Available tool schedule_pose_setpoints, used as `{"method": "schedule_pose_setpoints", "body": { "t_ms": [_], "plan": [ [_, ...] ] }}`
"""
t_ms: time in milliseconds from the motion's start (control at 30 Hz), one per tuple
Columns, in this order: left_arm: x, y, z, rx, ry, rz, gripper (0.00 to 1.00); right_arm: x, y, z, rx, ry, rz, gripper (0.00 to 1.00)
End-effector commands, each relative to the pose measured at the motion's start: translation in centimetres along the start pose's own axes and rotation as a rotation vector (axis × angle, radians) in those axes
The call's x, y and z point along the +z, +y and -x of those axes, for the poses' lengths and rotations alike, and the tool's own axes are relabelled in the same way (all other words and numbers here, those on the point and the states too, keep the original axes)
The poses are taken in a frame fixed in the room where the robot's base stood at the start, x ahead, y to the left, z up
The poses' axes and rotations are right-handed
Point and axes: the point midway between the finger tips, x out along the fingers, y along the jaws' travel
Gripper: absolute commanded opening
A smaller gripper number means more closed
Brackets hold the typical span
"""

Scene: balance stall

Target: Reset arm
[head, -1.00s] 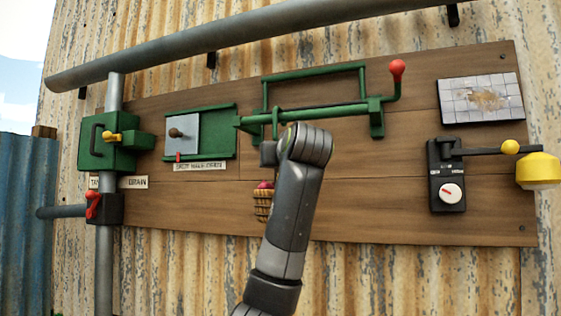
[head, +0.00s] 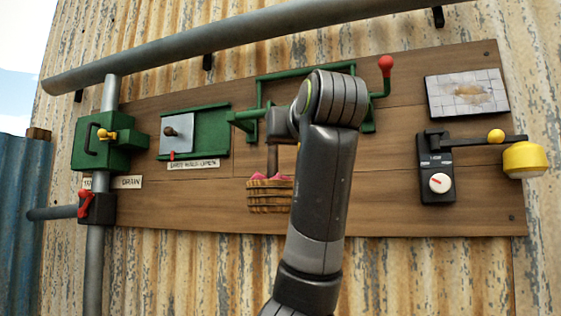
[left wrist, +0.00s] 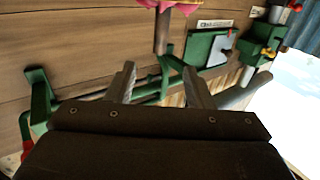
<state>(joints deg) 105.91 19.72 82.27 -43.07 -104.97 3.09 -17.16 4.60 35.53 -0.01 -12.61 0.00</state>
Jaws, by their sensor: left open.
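The green crank rod with a red knob (head: 386,66) runs across the wooden board, its middle hidden by my left arm. A dark beam at the right carries a yellow ball (head: 495,136) and a yellow weight (head: 524,160), above a black box with a white dial (head: 439,183). I cannot tell which of these the task's arm is. My left gripper is in front of the crank, its fingertips hidden in the head view. In the left wrist view my left gripper (left wrist: 158,70) is open and empty, with green rods behind its fingers. My right gripper is not in view.
A basket with pink contents (head: 269,194) hangs below a brown post. At left are a green slide panel (head: 210,132), a green box with a yellow knob (head: 106,134) and a red valve lever (head: 85,204). A grey pipe (head: 230,32) crosses above.

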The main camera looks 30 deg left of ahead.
Motion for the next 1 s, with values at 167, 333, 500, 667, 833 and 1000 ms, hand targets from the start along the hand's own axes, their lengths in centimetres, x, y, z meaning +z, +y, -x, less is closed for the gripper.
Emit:
{"method": "schedule_pose_setpoints", "body": {
  "t_ms": [167,333,500,667,833,1000],
  "plan": [
    [0.2,0.1,3.3,0.003,0.002,0.001,0.47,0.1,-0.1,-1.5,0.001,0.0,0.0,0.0],
    [0.0,0.0,4.6,0.001,0.0,0.0,0.47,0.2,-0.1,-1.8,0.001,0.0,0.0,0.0],
    [0.0,0.0,4.8,-0.001,0.0,-0.001,0.47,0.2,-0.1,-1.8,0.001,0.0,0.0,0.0],
    [0.3,0.2,4.6,0.001,-0.003,-0.005,0.47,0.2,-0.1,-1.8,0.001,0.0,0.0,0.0],
    [4.4,2.6,2.0,0.023,-0.033,-0.064,0.47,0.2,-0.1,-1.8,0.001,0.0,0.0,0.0],
    [13.0,6.2,-2.2,0.075,-0.094,-0.17,0.47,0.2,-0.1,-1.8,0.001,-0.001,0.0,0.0]
  ]
}}
